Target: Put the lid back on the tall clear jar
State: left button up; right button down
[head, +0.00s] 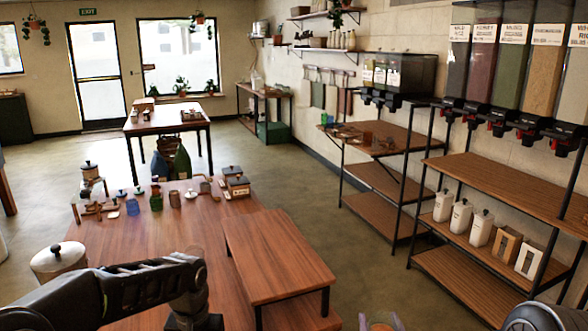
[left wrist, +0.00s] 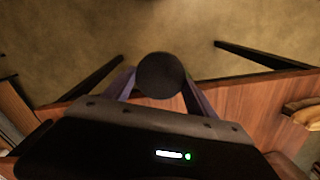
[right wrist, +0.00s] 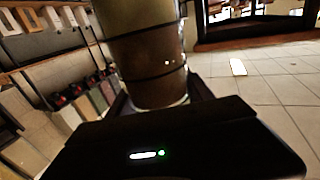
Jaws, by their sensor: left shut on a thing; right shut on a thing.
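My left gripper (left wrist: 160,90) is shut on a dark round piece (left wrist: 160,75), which looks like the lid or its knob seen from above. In the head view my left arm crosses the front of the table, and its fingers are hidden below the frame. My right gripper (head: 381,323) is at the bottom edge of the head view, right of the low stand. In the right wrist view it is shut on a tall clear jar (right wrist: 150,55) with brownish tones showing through and dark bands. The jar's mouth is not clearly visible.
A low wooden stand (head: 275,250) sits on the table's right side. Small jars, cups and boxes stand along the table's far end (head: 140,235). A white pot (head: 58,260) with a black knob is at left. Shelving (head: 500,180) with dispensers stands at right.

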jog(key=shift+a, duration=0.15)
dwell(0.4)
jog(key=s+a+f+n+g+y, duration=0.2)
jog(key=s+a+f+n+y, duration=0.1)
jog(key=a, duration=0.4)
jog(key=s+a+f+n+g+y, duration=0.2)
jog(key=s+a+f+n+y, duration=0.1)
jog(key=s+a+n+y, duration=0.2)
jog(key=s+a+y, duration=0.2)
jog(key=a+y, duration=0.1)
jog(key=shift+s+a+f+y, duration=0.15)
jog(key=shift+s+f+y, duration=0.15)
jog(key=shift+f, duration=0.05)
pick_arm(q)
jog(key=s+d+r+m, duration=0.1)
jog(key=d+r, duration=0.2)
jog(key=d, duration=0.5)
jog(key=s+d+r+m, duration=0.1)
jog(key=d+r, duration=0.2)
jog(key=d, duration=0.6)
jog(key=s+d+r+m, duration=0.2)
jog(key=d+r, duration=0.1)
jog(key=d, duration=0.6)
